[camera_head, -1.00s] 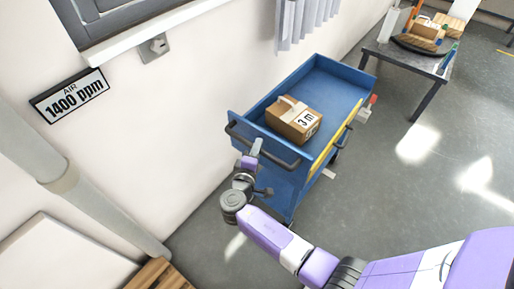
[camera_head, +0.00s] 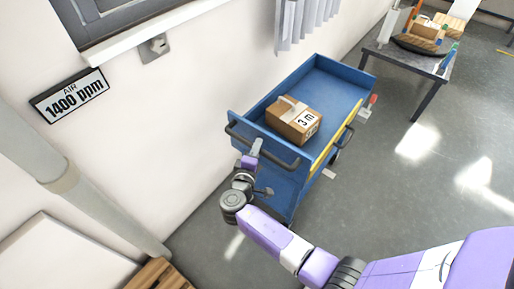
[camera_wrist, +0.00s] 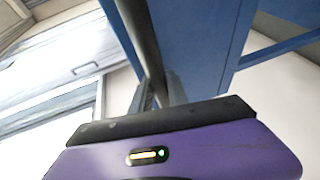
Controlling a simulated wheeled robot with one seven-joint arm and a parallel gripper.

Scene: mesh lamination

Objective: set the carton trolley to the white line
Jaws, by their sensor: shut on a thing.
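The carton trolley (camera_head: 343,88) is a blue cart with raised sides, standing along the wall in the middle of the head view. A brown carton (camera_head: 293,117) marked "3 m" lies in its tray. A dark handle bar (camera_head: 279,154) runs across its near end. My gripper (camera_head: 256,147) is shut on this handle near its left part. In the wrist view the bar (camera_wrist: 139,38) passes between my gripper's fingers (camera_wrist: 160,92), with the blue trolley panel (camera_wrist: 195,45) beside it.
A grey table (camera_head: 431,66) with boxes stands at the back right. A wall with a pipe (camera_head: 84,200) and a sign (camera_head: 70,95) is at the left. A wooden item (camera_head: 158,275) lies at the bottom left. Grey floor (camera_head: 400,190) to the right is clear.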

